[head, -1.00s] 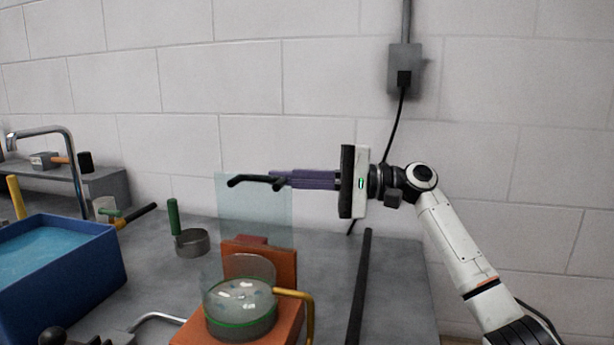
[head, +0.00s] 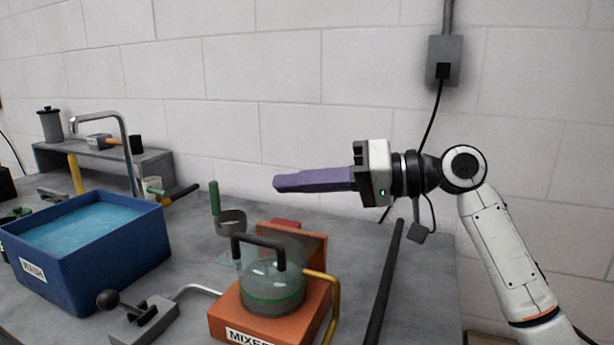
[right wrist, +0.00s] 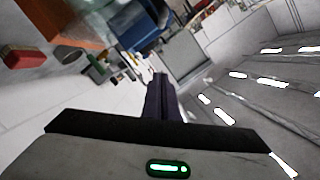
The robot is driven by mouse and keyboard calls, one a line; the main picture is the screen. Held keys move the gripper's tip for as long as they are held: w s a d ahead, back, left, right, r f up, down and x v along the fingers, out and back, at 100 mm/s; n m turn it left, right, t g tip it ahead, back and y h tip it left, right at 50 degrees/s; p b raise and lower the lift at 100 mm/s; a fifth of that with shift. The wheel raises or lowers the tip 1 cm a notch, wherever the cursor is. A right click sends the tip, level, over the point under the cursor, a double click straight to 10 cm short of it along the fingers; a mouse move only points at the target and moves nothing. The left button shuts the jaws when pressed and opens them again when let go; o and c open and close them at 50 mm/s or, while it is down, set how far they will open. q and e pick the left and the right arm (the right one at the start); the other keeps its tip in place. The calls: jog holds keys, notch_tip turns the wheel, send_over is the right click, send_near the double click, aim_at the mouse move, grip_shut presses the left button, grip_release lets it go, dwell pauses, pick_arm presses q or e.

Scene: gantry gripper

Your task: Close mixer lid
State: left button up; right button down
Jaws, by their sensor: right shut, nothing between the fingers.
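The orange mixer (head: 232,315) stands on the bench in the head view, with a clear round bowl (head: 272,295) on it. The fingers also show in the right wrist view (right wrist: 160,85). My left gripper is not in view.
A blue wash tub (head: 120,255) stands at the left, near a tap (head: 125,150). A black-knobbed lever (head: 140,318) is left of the mixer. A green-handled pan (head: 230,222) is behind it. A dark bar (head: 385,295) lies to the right. A wall socket (head: 445,62) is above.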

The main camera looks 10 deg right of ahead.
jog(key=s+a+f+n, duration=0.1)
jog(key=s+a+f+n+h+b, duration=0.1)
jog(key=s+n, duration=0.1)
jog(key=shift+f+t, duration=0.25)
jog(key=shift+t, duration=0.15)
jog(key=shift+s+a+f+n+b, duration=0.4)
jog(key=shift+s+f+n, duration=0.15)
jog(key=shift+f+n, duration=0.25)
jog(key=shift+s+a+f+n+t+h, duration=0.15)
jog(key=shift+s+f+n+t+h, duration=0.05)
jog(key=shift+f+n+t+h, duration=0.1)
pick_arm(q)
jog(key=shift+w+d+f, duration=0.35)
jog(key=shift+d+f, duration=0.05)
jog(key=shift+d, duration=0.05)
pick_arm(e)
jog(key=shift+s+a+f+n, duration=0.1)
jog(key=shift+s+f+n, duration=0.05)
jog(key=shift+f+n, duration=0.15)
